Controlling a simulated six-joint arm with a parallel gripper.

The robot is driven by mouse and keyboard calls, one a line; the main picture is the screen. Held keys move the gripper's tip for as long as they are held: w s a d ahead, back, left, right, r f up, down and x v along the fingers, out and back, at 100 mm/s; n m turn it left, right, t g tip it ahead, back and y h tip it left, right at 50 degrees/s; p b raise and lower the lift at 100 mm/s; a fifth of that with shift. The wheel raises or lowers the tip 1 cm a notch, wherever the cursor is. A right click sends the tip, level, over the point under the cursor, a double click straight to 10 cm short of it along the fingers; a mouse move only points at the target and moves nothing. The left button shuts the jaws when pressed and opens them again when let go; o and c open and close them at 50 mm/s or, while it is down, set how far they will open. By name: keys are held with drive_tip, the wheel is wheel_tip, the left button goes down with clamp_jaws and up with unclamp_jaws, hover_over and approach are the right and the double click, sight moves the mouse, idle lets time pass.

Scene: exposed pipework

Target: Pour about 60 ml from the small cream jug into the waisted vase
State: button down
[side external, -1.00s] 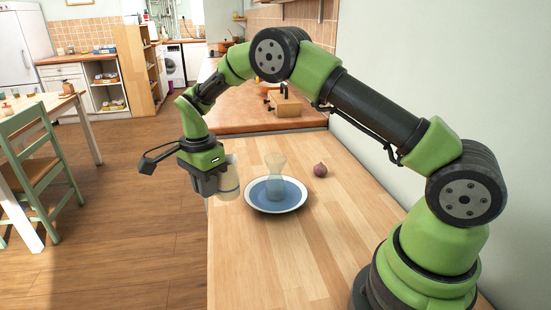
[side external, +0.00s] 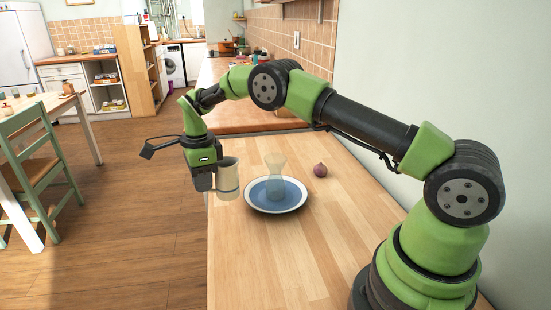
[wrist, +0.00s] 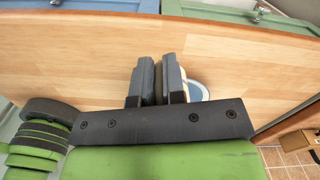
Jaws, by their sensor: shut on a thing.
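The small cream jug (side external: 228,180) is held by my gripper (side external: 205,182) at the left edge of the wooden counter, to the left of the vase. It looks close to upright, and its contents cannot be seen. In the wrist view, my gripper's two fingers (wrist: 158,80) are close together, and the jug is mostly hidden there. The waisted vase (side external: 275,170) is clear glass and stands upright on a blue plate with a pale rim (side external: 301,203). The jug and the vase are apart.
A purple onion (side external: 320,170) lies on the counter (side external: 270,260) right of the plate. A wall (side external: 400,80) runs along the right side. The counter's left edge drops to the floor. The near counter is clear.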

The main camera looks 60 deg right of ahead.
drive_tip(key=shift+s+d+r+t+y, duration=0.35)
drive_tip(key=shift+d+r+y, duration=0.15)
drive_tip(key=shift+r+y, duration=0.1)
drive_tip(key=shift+s+d+r+t+y, duration=0.2)
drive_tip(key=shift+d+r+t+y, duration=0.15)
drive_tip(key=shift+d+r+y, duration=0.2)
drive_tip(key=s+d+r+t+y, duration=0.2)
drive_tip(key=d+r+y, duration=0.2)
drive_tip(key=shift+s+r+t+y, duration=0.15)
drive_tip(key=shift+r+t+y, duration=0.05)
drive_tip(key=shift+t+y, duration=0.2)
drive_tip(key=shift+s+d+r+t+y+p, duration=0.1)
drive_tip(key=shift+s+d+r+t+y, duration=0.1)
drive_tip(key=shift+d+r+t+y, duration=0.25)
drive_tip(key=shift+s+d+r+t+y+p, duration=0.1)
drive_tip(key=shift+s+d+r+t+y, duration=0.1)
drive_tip(key=shift+r+y, duration=0.45)
drive_tip(key=shift+s+d+r+t+y+p, duration=0.15)
drive_tip(key=shift+d+r+t+y, duration=0.2)
drive_tip(key=shift+y, duration=0.3)
idle(0.4)
